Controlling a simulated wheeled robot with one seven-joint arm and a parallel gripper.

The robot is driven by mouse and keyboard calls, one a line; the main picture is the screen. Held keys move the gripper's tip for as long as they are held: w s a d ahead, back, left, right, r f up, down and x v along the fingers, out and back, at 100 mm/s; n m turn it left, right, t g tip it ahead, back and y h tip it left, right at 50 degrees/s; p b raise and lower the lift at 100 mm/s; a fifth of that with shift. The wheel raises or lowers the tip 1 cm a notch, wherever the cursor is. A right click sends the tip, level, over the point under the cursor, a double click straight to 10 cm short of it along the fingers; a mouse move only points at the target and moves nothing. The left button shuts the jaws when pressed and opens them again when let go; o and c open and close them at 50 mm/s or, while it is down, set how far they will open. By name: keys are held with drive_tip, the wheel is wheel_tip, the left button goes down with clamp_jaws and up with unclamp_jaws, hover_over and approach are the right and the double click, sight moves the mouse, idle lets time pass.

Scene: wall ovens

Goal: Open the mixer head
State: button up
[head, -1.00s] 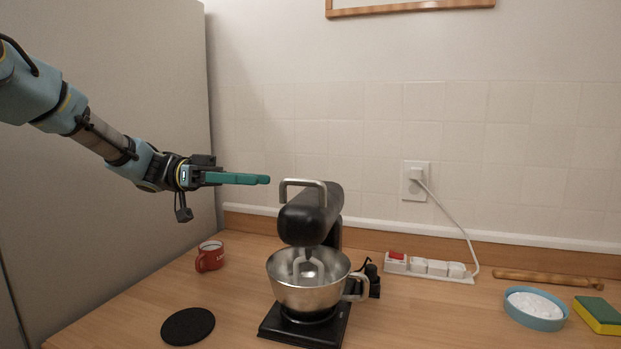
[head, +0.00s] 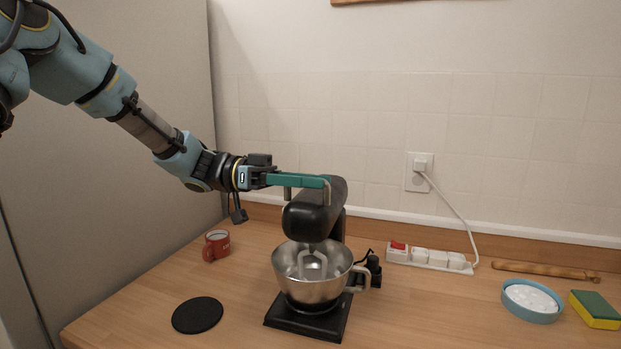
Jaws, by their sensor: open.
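The black stand mixer stands on the wooden counter, its mixer head (head: 315,213) lowered over the steel bowl (head: 312,284). The beater (head: 312,262) hangs inside the bowl.
A red mug (head: 217,246) and a black round mat (head: 197,315) lie to the left. A power strip (head: 430,259), a rolling pin (head: 545,271), a blue dish (head: 532,301) and a sponge (head: 596,309) lie to the right. A tall grey panel (head: 100,190) stands at left.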

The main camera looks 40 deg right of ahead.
drive_tip(key=shift+c, duration=0.4)
clamp_jaws()
idle(0.9)
